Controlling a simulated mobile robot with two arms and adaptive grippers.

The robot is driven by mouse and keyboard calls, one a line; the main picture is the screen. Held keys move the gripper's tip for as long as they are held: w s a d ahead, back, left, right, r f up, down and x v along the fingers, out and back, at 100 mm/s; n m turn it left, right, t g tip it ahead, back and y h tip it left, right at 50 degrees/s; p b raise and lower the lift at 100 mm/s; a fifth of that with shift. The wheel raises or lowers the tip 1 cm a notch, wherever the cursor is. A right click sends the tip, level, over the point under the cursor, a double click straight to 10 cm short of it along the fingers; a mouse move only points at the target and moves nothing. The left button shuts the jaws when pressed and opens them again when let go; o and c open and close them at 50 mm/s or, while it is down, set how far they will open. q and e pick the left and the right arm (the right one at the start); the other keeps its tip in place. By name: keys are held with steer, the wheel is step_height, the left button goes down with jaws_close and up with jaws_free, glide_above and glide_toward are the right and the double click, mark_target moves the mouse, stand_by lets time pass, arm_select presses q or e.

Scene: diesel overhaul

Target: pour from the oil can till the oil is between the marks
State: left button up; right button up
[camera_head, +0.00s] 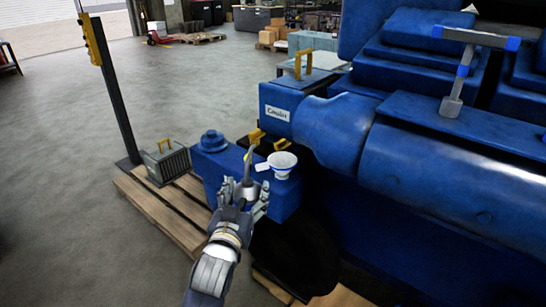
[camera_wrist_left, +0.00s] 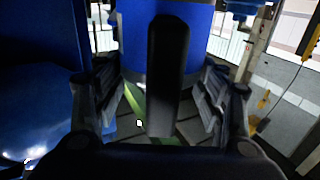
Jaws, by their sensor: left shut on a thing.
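My left gripper (camera_head: 247,197) comes up from the bottom in the head view, in front of the blue engine block (camera_head: 286,198). It is shut on what appears to be the oil can, whose dark upright handle (camera_wrist_left: 168,75) stands between the fingers in the left wrist view. The can is mostly hidden by the hand in the head view. A white funnel-like cup (camera_head: 282,165) sits on the blue block just right of and beyond the gripper. A yellow-tipped part (camera_head: 255,136) rises just beyond the gripper. No oil level or marks can be made out. My right gripper is not in view.
A large blue engine (camera_head: 430,150) fills the right side. A wooden pallet (camera_head: 150,205) lies at left, with a grey box with a yellow handle (camera_head: 166,163) on it. A dark post (camera_head: 115,100) stands beside it. Open floor lies at the left.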

arm_select(q)
steer(key=w+d+r+m+g+h+p, duration=0.1)
steer(key=w+d+r+g+p, duration=0.1)
steer(key=w+d, duration=0.4)
steer(key=shift+x, duration=0.85)
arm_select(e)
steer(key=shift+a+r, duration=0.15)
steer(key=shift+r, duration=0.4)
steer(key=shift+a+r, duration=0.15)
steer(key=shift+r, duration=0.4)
arm_select(q)
steer(key=shift+r, duration=0.2)
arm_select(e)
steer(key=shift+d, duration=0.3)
arm_select(q)
steer(key=shift+r+p, duration=0.1)
steer(key=shift+p, duration=0.4)
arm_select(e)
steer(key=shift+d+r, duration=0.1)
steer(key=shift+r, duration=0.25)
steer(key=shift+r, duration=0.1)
